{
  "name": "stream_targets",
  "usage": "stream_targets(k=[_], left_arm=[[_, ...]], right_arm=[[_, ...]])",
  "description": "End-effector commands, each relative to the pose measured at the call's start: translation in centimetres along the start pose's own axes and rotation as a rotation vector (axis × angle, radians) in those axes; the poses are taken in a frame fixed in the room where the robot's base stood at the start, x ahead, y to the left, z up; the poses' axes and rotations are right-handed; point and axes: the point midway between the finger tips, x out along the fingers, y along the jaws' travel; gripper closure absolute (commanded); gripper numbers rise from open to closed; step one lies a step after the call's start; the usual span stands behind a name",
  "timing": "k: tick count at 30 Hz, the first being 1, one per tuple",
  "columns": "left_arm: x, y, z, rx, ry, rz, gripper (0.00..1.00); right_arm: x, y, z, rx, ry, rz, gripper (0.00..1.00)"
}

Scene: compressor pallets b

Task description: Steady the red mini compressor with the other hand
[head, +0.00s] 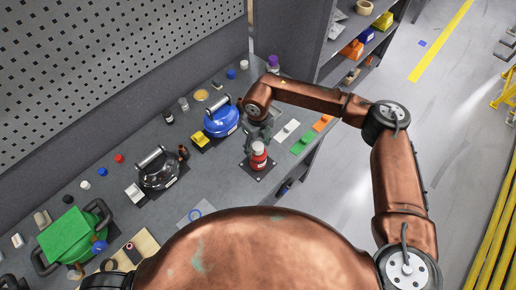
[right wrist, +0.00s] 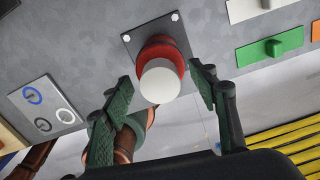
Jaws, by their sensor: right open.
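The red mini compressor (head: 258,160) is a small red cylinder with a white top, standing upright on a dark square plate on the bench. In the right wrist view, its white top (right wrist: 160,82) and red body (right wrist: 163,50) face the camera. My right gripper (head: 259,136) is over it from above. In the wrist view the gripper's two green-padded fingers (right wrist: 160,72) are spread, one on each side of the compressor, with gaps showing; I see no contact. My left gripper is not in view.
A blue compressor (head: 222,119), a black one (head: 158,170) and a green one (head: 72,236) stand along the bench. Coloured blocks, including a green plate (head: 302,143), lie right of the red compressor near the bench edge. Shelves (head: 337,32) stand behind.

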Motion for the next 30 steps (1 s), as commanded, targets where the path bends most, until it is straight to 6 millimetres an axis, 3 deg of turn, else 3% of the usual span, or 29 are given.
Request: stream_targets(k=[8,21,30], left_arm=[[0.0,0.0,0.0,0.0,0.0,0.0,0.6],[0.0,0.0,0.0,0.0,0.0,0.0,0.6],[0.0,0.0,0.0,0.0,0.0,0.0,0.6]], right_arm=[[-1.7,0.0,0.1,0.0,-0.002,-0.001,0.46],[-10.2,0.0,0.1,0.0,-0.002,-0.002,0.46],[-12.0,0.0,0.0,0.0,0.001,0.0,0.46]])
